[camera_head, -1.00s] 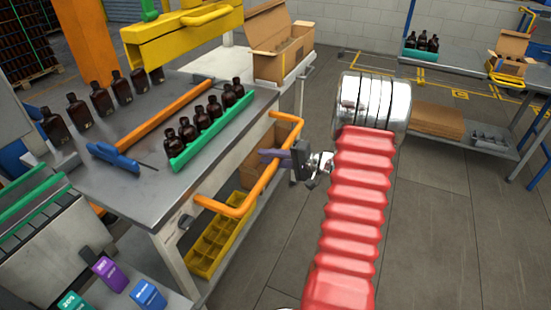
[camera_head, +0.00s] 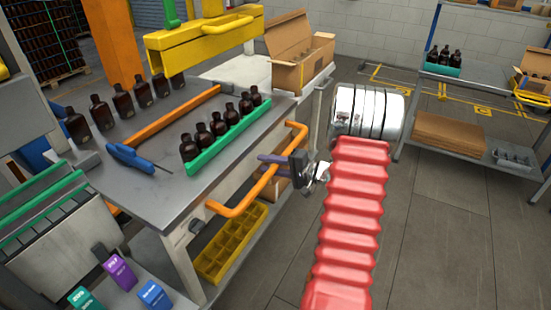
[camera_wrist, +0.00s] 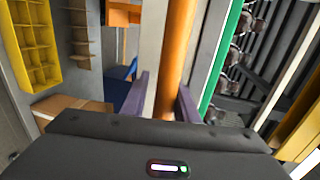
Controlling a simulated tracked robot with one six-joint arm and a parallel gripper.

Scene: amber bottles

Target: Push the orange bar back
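An orange tubular bar (camera_head: 265,182) is bent into a handle along the front edge of the grey worktable (camera_head: 150,195). My gripper (camera_head: 270,160) is at the middle of this bar in the head view. In the wrist view its two purple fingers (camera_wrist: 160,95) stand apart, with the orange bar (camera_wrist: 175,50) running between them. The left finger shows a gap to the bar; whether the right one touches it I cannot tell. A flat orange strip (camera_head: 172,115) also lies across the tabletop, between two rows of amber bottles.
Amber bottles (camera_head: 218,124) line a green rail (camera_head: 228,137) near the front edge. A blue-handled tool (camera_head: 130,157) lies to their left. A yellow divided tray (camera_head: 230,242) sits below the table. A cardboard box (camera_head: 300,50) stands behind.

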